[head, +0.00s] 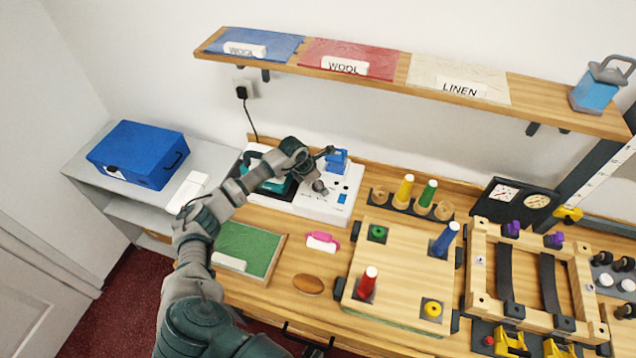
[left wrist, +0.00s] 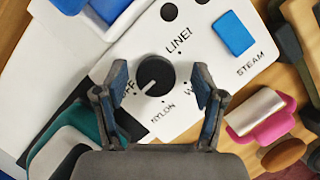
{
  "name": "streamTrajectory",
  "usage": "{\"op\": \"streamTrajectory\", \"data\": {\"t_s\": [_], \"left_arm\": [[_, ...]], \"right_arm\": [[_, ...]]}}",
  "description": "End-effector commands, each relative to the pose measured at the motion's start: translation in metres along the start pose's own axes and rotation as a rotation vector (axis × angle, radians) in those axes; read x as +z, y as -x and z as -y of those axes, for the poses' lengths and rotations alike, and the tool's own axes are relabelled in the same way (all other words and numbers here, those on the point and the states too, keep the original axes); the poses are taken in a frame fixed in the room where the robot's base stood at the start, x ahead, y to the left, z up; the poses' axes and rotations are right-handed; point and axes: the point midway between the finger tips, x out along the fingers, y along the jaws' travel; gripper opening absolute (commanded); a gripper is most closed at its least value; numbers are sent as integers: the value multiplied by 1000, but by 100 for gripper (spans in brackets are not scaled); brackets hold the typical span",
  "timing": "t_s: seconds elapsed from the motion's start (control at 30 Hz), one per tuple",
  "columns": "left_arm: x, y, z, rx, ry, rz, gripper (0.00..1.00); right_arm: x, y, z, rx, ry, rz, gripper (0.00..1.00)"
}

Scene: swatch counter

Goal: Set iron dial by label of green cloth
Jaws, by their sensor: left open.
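The iron dial (left wrist: 155,74) is a black knob on a white panel. Its white pointer mark faces lower left, between OFF and NYLON. LINEN is printed above it, and a word starting with W is partly hidden. My left gripper (left wrist: 158,88) is open, with one finger on each side of the knob; contact is not clear. In the head view, my left gripper (head: 317,170) is over the panel by the dial (head: 320,187). The green cloth (head: 252,243) lies in a wooden tray at the table's left; its white label (head: 228,262) is unreadable. My right gripper is out of view.
A shelf holds a blue WOOL swatch (head: 254,42), a red WOOL swatch (head: 340,55) and a cream LINEN swatch (head: 455,75). A blue STEAM button (left wrist: 233,33) sits near the dial. A teal iron (head: 268,178), pink-handled roller (head: 322,239) and brown oval (head: 308,285) are close by.

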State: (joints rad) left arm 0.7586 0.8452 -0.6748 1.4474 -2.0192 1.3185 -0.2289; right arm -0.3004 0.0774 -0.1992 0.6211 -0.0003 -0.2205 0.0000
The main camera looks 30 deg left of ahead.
Motion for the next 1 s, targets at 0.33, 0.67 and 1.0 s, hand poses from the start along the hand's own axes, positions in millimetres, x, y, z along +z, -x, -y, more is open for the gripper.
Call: {"op": "streamTrajectory", "data": {"t_s": [0.33,0.67,1.0], "left_arm": [[-2,0,-2,-2,2,-1,9],[-4,-2,-3,6,19,-8,9],[-5,-2,-1,72,178,-11,9]], "right_arm": [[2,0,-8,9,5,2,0],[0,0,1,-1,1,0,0],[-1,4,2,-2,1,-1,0]]}}
